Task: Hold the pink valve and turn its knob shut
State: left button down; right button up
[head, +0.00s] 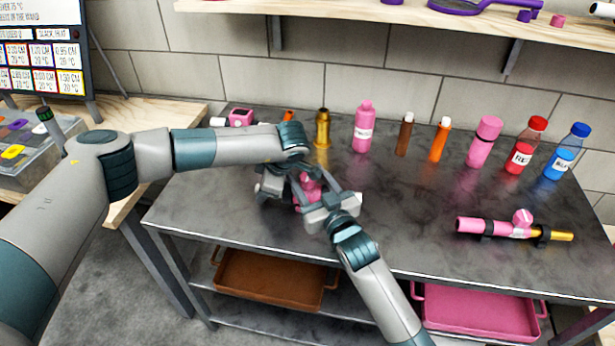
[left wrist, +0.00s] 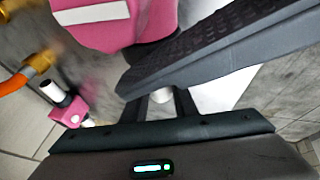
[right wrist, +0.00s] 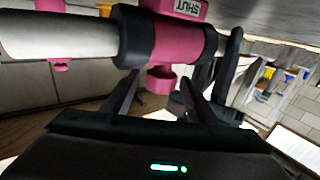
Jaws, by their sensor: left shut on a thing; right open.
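The pink valve (head: 309,187) is held just above the grey table, mostly hidden between my two grippers in the head view. In the right wrist view the valve (right wrist: 180,45) has a pale pipe, black bands and a "SHUT" label at the top. My left gripper (head: 285,182) is shut on the valve; in the left wrist view a pink body (left wrist: 105,25) with a white label sits by its dark finger. My right gripper (head: 325,200) is open close to the valve. In the right wrist view a pink stub (right wrist: 160,79) lies between its fingers; contact is unclear.
A pink pipe piece (head: 487,226) with a brass end lies at the table's right. Behind stand a brass fitting (head: 322,130), a pink bottle (head: 363,130) and several other bottles and tubes. A pink box (head: 241,117) is at the back left.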

jog(key=v, duration=1.1)
jog(key=shift+s+d, duration=0.15)
jog(key=shift+s, duration=0.2)
pick_arm(q)
jog(key=c, duration=1.4)
grip_release()
jog(key=shift+o, duration=0.2)
jog(key=v, duration=1.2)
